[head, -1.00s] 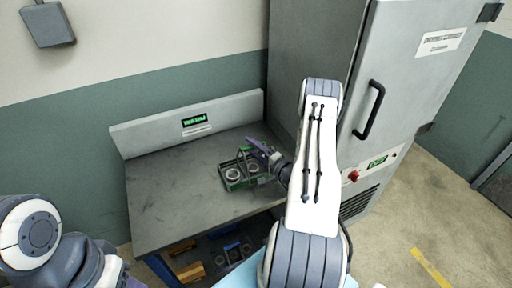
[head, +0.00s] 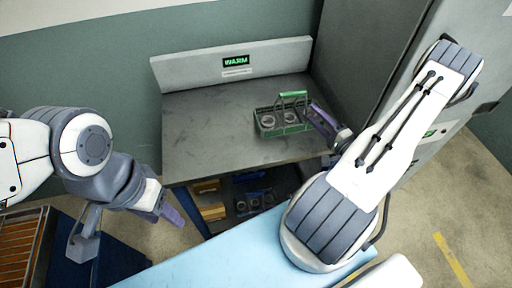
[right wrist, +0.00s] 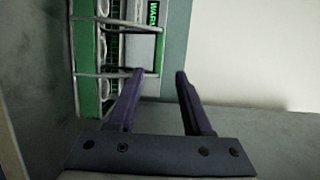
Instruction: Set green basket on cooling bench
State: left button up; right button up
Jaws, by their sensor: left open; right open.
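The green basket (head: 283,122) stands upright on the grey bench (head: 205,135), near its right side. It holds grey rings, and its green handle is up. The bench's back panel carries a display (head: 236,62) reading WARM. My right gripper (head: 314,112) is open just right of the basket. In the right wrist view the basket (right wrist: 88,60) is at the upper left, and the open, empty fingers (right wrist: 160,74) point towards the display side; whether the left finger touches the basket I cannot tell. My left gripper (head: 170,212) is open and empty, low in front of the bench.
A tall grey cabinet (head: 368,45) stands right of the bench. A shelf under the bench holds yellow blocks (head: 210,200) and dark bins with rings (head: 255,200). A slatted rack (head: 22,240) is at the lower left. The bench's left half is clear.

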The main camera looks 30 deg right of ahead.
jog(key=w+a+r+n+g+y, duration=0.1)
jog(key=a+r+n+g+y, duration=0.25)
jog(key=a, duration=0.35)
jog(key=w+a+r+n+g+y, duration=0.25)
jog(key=a+y, duration=0.25)
jog(key=a, duration=0.3)
jog(key=a+r+n+g+y, duration=0.2)
jog(key=a+n+g+y, duration=0.15)
jog(key=a, duration=0.35)
jog(key=s+a+r+n+g+h, duration=0.1)
jog(key=s+a+r+n+g, duration=0.1)
jog(key=s+a+n+g, duration=0.8)
jog(key=s+a+r+n+t+h, duration=0.1)
jog(key=s+a+r+n+h, duration=0.2)
jog(key=s+h, duration=0.6)
jog(key=a+n+h, duration=0.2)
jog(key=shift+a, duration=0.3)
jog(key=shift+a+r+t, duration=0.1)
jog(key=shift+t, duration=0.15)
